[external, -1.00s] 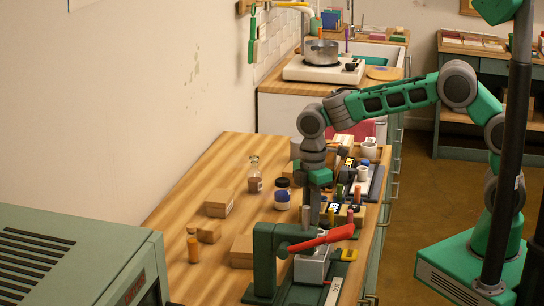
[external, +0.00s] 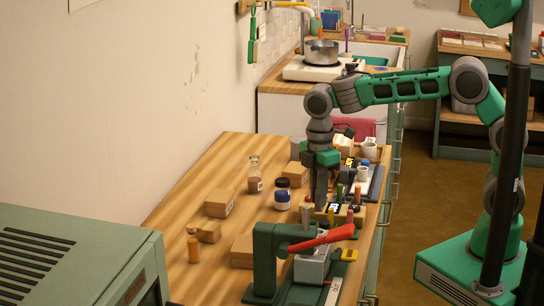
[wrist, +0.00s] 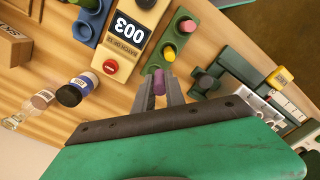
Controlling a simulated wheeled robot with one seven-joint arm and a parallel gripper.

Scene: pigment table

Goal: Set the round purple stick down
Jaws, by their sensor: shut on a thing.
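The round purple stick (wrist: 158,77) is between the fingertips of my gripper (wrist: 158,86) in the wrist view, with its purple end showing. My gripper is shut on it and points down over the workbench. In the wrist view, the stick's end appears beside the near end of a green rack (wrist: 181,38) that holds a yellow stick (wrist: 188,26) and a red stick (wrist: 169,53). I cannot tell whether the purple stick touches the rack or the bench. In the external view my gripper (external: 321,206) is among the racks, and the purple stick is not clear there.
A yellow counter box (wrist: 128,32) marked 003 stands close by. A dark-lidded jar (wrist: 74,92) and a glass bottle (wrist: 30,112) stand to its left in the wrist view. A green press with a red handle (external: 322,238) stands in front. Bare wood (external: 190,195) lies to the left.

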